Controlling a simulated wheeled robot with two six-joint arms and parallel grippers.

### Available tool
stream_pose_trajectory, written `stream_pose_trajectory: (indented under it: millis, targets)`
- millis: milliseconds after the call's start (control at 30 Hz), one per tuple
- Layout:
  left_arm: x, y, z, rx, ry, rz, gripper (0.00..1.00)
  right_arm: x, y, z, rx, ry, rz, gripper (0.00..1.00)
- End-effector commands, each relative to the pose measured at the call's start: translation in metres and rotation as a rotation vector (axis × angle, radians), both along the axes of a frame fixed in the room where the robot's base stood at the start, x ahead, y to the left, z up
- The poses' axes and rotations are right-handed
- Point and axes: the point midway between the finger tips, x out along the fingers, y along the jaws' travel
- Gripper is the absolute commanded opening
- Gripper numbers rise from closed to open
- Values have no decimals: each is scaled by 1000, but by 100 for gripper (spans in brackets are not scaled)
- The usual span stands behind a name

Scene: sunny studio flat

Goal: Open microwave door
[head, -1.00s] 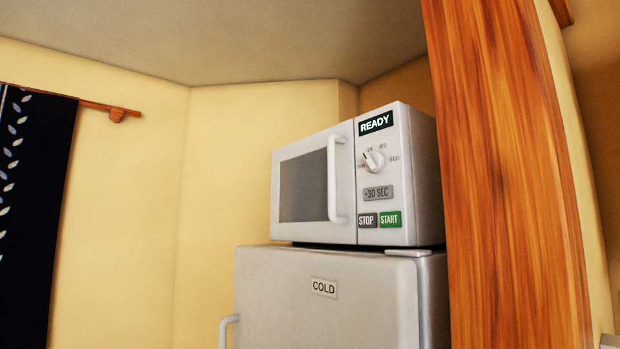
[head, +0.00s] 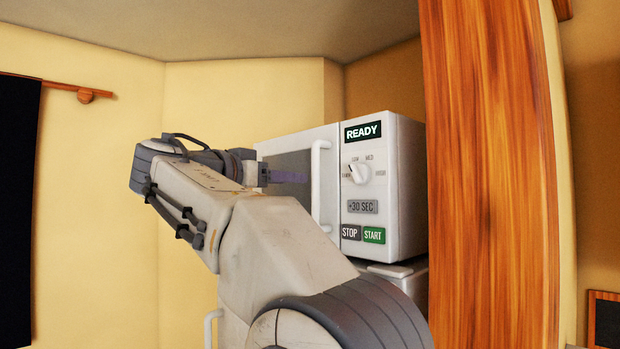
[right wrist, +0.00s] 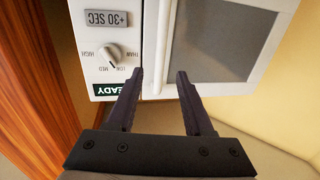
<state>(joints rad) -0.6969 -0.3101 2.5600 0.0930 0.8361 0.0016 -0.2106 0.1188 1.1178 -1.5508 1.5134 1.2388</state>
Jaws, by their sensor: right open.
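The white microwave (head: 405,185) stands on the fridge with its door (head: 268,147) shut. Its upright white handle (head: 318,185) is at the door's right edge, beside the control panel. My right gripper (head: 287,177) is in front of the dark door window, just left of the handle in the head view. In the right wrist view the microwave appears upside down. There my open right gripper (right wrist: 158,73) has its two dark fingers on either side of the handle (right wrist: 157,40), with nothing gripped; contact cannot be told. My left gripper is out of view.
The fridge (head: 404,285) is partly hidden behind my right arm. A tall wooden post (head: 490,180) stands close to the microwave's right side. A dark curtain (head: 18,210) hangs at the far left. The space before the yellow wall on the left is clear.

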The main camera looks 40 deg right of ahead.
Motion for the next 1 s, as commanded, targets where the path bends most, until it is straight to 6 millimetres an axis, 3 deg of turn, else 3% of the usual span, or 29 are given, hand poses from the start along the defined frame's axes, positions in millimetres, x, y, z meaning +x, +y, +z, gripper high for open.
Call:
stream_pose_trajectory:
  millis: [533, 967, 1000]
  targets:
    - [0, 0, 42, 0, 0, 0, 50, 24, -85, 3, -2, 3, -2, 52]
    - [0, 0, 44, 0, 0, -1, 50, 27, -96, 0, 0, 1, 3, 52]
    - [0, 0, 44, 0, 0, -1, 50, 27, -96, 0, 0, 1, 3, 41]
